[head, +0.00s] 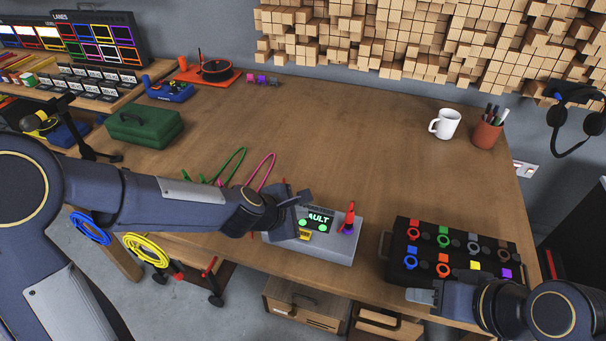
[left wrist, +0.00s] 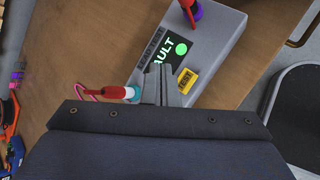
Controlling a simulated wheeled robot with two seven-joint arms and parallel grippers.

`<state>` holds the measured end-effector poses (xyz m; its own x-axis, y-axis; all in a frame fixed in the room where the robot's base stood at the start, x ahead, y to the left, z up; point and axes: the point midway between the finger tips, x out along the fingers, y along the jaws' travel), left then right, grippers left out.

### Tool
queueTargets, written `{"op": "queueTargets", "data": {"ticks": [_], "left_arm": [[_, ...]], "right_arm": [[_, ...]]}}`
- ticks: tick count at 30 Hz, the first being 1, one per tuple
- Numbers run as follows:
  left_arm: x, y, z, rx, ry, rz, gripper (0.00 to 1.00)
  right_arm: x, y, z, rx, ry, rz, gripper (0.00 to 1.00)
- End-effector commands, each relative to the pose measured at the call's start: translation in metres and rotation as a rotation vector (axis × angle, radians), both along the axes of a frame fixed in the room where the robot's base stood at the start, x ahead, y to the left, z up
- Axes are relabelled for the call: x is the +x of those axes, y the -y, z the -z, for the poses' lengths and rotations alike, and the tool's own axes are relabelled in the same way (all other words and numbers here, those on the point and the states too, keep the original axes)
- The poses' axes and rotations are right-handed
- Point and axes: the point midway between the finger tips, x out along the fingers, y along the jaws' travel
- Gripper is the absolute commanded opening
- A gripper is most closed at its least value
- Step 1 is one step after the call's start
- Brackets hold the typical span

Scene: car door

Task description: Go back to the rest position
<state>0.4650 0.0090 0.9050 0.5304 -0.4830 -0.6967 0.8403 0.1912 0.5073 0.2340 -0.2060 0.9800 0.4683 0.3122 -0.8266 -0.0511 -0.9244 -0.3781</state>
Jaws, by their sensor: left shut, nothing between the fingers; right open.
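My left gripper (head: 305,198) is shut and empty, above the left part of a grey box (head: 340,248) on the table. A red probe (head: 349,217) with a purple base stands at the box's right end. Another red probe (left wrist: 115,92) with a teal base is at its left end. My right gripper (head: 425,296) is open, low at the table's front edge.
A black case (head: 400,262) with coloured rings and plugs lies at right, close to my right gripper. A white mug (head: 446,124) and pen cup (head: 487,134) stand at back right. A green toolbox (head: 145,126) is at left. The middle of the table (head: 310,125) is clear.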

Motion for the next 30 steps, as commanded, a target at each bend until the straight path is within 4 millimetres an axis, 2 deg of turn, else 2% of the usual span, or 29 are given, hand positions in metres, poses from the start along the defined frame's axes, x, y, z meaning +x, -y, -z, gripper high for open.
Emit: {"op": "queueTargets", "data": {"ticks": [5,8,11,15,19,24,27,30], "left_arm": [[-0.001,-0.002,-0.003,0.004,0.009,0.011,0.0],[-0.006,-0.014,-0.02,0.032,0.059,0.07,0.0],[-0.021,-0.039,-0.05,0.102,0.16,0.198,0.0],[-0.065,-0.085,-0.087,0.28,0.328,0.439,0.0],[-0.116,-0.126,-0.102,0.481,0.446,0.658,0.0],[-0.18,-0.169,-0.1,0.725,0.513,0.905,0.0],[-0.207,-0.184,-0.094,0.823,0.519,1.008,0.0],[-0.224,-0.193,-0.089,0.88,0.515,1.073,0.0]], "right_arm": [[0.0,0.0,0.0,0.0,0.0,0.0,0.44],[0.0,0.0,-0.001,0.0,0.0,0.0,0.44],[0.0,0.0,-0.003,0.0,0.0,0.0,0.44],[0.0,0.0,-0.005,0.0,0.0,0.0,0.44],[0.0,0.0,-0.007,0.0,0.0,0.0,0.44],[0.0,0.0,-0.01,0.0,0.0,0.0,0.44],[0.0,0.0,-0.01,0.0,0.0,0.0,0.44],[0.0,0.0,-0.011,0.0,0.0,0.0,0.44]]}}
